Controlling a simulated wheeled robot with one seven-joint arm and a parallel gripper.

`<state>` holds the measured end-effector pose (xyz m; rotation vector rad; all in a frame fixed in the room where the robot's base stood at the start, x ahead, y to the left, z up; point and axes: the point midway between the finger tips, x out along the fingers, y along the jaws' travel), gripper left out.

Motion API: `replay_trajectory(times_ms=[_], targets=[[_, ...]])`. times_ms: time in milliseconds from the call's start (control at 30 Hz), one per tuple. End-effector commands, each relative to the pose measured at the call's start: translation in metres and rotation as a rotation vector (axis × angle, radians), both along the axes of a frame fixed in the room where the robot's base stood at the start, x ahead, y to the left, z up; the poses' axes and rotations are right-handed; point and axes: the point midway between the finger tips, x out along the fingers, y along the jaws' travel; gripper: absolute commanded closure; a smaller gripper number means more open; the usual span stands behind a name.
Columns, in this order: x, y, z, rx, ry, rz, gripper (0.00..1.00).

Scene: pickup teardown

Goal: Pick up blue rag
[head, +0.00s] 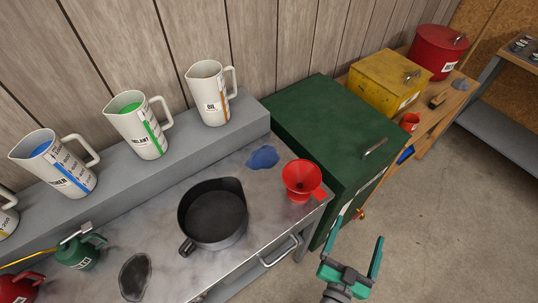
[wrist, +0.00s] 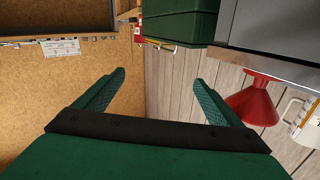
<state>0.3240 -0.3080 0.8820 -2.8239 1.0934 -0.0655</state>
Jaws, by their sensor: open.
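The blue rag (head: 263,157) lies flat and crumpled on the grey metal bench top in the head view, near the foot of the raised ledge. It is between the black pan and the red funnel. My gripper (head: 352,255) is open and empty at the lower right of the head view, in front of the bench and over the floor. It is well apart from the rag. In the wrist view my gripper (wrist: 158,85) also shows with its two green fingers spread and nothing between them. The rag cannot be made out in the wrist view.
A black pan (head: 212,213) and a red funnel (head: 302,180) stand on the bench beside the rag. White jugs (head: 138,125) stand on the ledge (head: 190,143) behind. A green cabinet (head: 325,125) is at the bench's right. Open floor (head: 440,220) lies to the right.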

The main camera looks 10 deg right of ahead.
Motion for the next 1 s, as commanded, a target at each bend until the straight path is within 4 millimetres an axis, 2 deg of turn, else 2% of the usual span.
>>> replay_trajectory(times_ms=[33,100,233,367,567,667,767,867,1000], targets=[[0.011,-0.017,0.012,0.000,-0.038,-0.020,0.11],[0.028,-0.033,0.026,0.010,-0.080,-0.026,0.11],[0.070,-0.052,0.056,0.023,-0.143,0.004,0.11],[0.117,-0.059,0.091,0.024,-0.191,0.074,0.11],[0.184,-0.057,0.155,-0.013,-0.232,0.215,0.11],[0.216,-0.050,0.193,-0.052,-0.237,0.304,0.11],[0.248,-0.033,0.232,-0.107,-0.227,0.408,0.11],[0.278,-0.006,0.267,-0.177,-0.197,0.529,0.11],[0.315,0.049,0.306,-0.299,-0.121,0.718,0.11]])
